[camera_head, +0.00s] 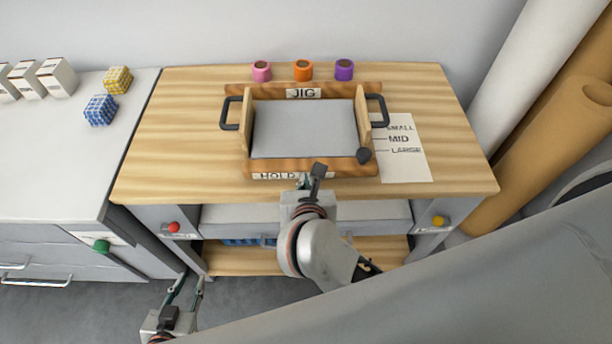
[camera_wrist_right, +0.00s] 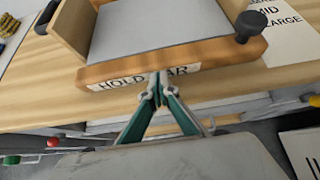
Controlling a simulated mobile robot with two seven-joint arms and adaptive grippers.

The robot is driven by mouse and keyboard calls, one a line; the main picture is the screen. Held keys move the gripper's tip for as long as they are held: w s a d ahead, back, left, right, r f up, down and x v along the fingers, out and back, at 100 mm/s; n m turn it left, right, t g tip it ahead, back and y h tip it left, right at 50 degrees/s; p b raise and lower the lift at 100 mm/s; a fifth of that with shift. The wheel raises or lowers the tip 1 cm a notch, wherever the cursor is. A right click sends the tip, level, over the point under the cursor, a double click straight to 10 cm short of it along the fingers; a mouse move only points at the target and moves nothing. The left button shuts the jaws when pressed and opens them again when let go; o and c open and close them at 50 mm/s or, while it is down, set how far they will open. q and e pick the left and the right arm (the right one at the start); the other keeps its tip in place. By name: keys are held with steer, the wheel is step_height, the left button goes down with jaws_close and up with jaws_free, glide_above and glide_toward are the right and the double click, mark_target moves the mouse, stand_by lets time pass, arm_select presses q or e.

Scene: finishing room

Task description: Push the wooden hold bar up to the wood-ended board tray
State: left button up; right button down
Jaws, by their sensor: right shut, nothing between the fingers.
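The wood-ended board tray (camera_head: 304,130) has a grey board, upright wooden ends and black side handles. It lies on the workbench. The wooden hold bar (camera_head: 345,167), labelled HOLD BAR, lies along the tray's near edge; no clear gap shows between them. The bar also shows in the right wrist view (camera_wrist_right: 215,52), with a dark knob at its right end. My right gripper (camera_head: 304,182) is shut and empty, its tips at the bar's front face (camera_wrist_right: 160,78), hiding part of the label. My left gripper (camera_head: 187,284) is open, low in front of the bench.
A fixed JIG bar (camera_head: 352,92) lies behind the tray. A paper sheet marked SMALL, MID, LARGE (camera_head: 408,165) lies to the right. Pink, orange and purple rolls (camera_head: 303,70) stand at the back. The bench (camera_head: 180,150) is clear left of the tray.

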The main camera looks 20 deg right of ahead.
mark_target(306, 166)
steer(key=shift+w+d, duration=0.25)
steer(key=shift+w, duration=0.45)
steer(key=shift+w+d, duration=0.2)
steer(key=shift+w, duration=0.55)
steer(key=shift+w+d+b, duration=0.25)
steer(key=shift+w+b, duration=0.15)
steer(key=shift+w, duration=0.35)
steer(key=shift+p+v, duration=0.45)
steer(key=shift+v, duration=0.35)
steer(key=shift+p+v, duration=1.05)
steer(key=shift+v, duration=1.05)
steer(key=shift+s+a+f, duration=0.1)
steer(key=shift+s, duration=0.05)
steer(key=shift+s, duration=0.1)
